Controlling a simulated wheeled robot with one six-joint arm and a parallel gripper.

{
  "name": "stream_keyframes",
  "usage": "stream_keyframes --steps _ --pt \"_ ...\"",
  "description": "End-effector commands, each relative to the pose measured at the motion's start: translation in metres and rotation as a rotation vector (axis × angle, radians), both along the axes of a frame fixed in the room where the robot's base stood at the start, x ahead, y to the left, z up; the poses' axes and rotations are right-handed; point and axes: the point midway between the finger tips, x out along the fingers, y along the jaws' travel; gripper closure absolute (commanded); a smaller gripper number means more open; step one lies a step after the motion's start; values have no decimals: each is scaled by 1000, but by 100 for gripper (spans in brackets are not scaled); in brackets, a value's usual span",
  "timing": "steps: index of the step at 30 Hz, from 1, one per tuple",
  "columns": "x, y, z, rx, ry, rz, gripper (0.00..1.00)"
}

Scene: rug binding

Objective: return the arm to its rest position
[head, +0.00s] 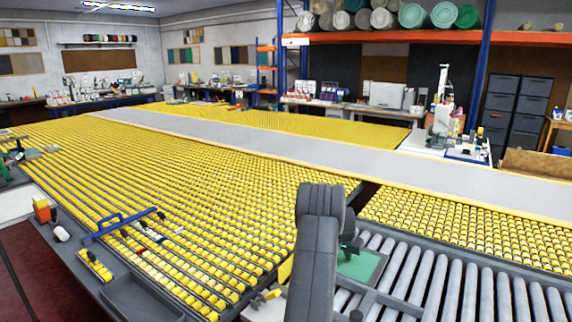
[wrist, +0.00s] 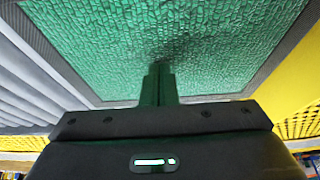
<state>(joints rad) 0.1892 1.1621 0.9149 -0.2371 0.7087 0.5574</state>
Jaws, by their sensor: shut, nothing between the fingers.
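My arm (head: 318,240) rises as dark grey links at the bottom middle of the head view, and it hides much of my gripper there. In the wrist view my gripper (wrist: 158,70) has its two fingers together with nothing between them. The fingers point at a green textured panel (wrist: 215,30) with a dark grey border. A dark shadow lies on the panel by the fingertips; I cannot tell whether they touch it. A green patch (head: 362,266) also shows just right of my arm in the head view.
Grey rollers (head: 440,290) lie right of my arm. A wide table of yellow rollers (head: 180,165) fills the middle, with a long grey strip (head: 300,145) across it. A blue-handled tool (head: 118,225) lies at the left. An orange shelf (head: 400,37) holds rolls at the back.

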Motion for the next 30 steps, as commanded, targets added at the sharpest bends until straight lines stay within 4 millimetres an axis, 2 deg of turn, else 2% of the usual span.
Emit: stream_keyframes --steps 2,3,6,18,30 --pt "10 15 3 -1 0 4 100" --pt "8 10 13 -1 -2 -1 100" --pt "7 10 25 0 -1 -1 100" --pt "8 10 63 0 -2 -1 100" --pt "7 10 67 -1 -1 0 100"
